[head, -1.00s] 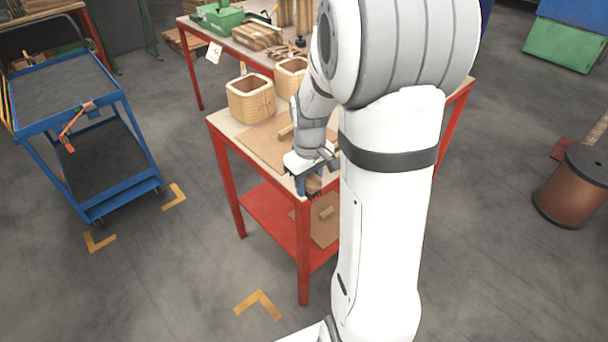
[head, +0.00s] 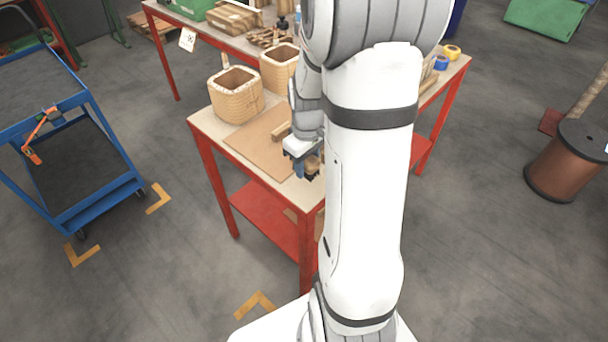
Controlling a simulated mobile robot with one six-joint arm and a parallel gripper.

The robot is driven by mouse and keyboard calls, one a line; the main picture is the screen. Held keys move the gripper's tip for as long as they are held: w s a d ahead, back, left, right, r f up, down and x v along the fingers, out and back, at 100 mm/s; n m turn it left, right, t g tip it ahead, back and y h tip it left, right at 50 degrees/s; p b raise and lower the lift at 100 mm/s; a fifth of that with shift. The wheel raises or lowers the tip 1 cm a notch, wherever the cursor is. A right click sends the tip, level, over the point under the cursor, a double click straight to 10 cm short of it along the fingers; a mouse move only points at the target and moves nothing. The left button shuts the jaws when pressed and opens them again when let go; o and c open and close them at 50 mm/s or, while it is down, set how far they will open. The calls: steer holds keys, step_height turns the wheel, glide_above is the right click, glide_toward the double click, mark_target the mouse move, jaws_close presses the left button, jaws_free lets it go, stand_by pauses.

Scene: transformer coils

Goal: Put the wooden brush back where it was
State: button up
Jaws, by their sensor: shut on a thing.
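My gripper (head: 303,170) is low over the near part of the red-legged bench (head: 208,122), beside the front right of a brown board (head: 250,145). It is shut on a small brown wooden piece (head: 312,167), which looks like the wooden brush. Its bristles cannot be made out, and my arm hides part of it. I cannot tell whether it touches the bench top.
Two wound coils, one (head: 235,98) in front of the other (head: 279,68), stand behind the board. A wooden block (head: 283,130) lies on the board. Tape rolls (head: 441,62) lie at the right. A blue cart (head: 100,195) stands left, a copper spool (head: 562,165) right.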

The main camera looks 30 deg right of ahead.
mark_target(305, 185)
steer(key=shift+a+f, duration=0.2)
steer(key=shift+f, duration=2.15)
steer(key=shift+f, duration=0.2)
steer(key=o, duration=1)
steer(key=shift+c, duration=0.2)
steer(key=shift+r, duration=0.15)
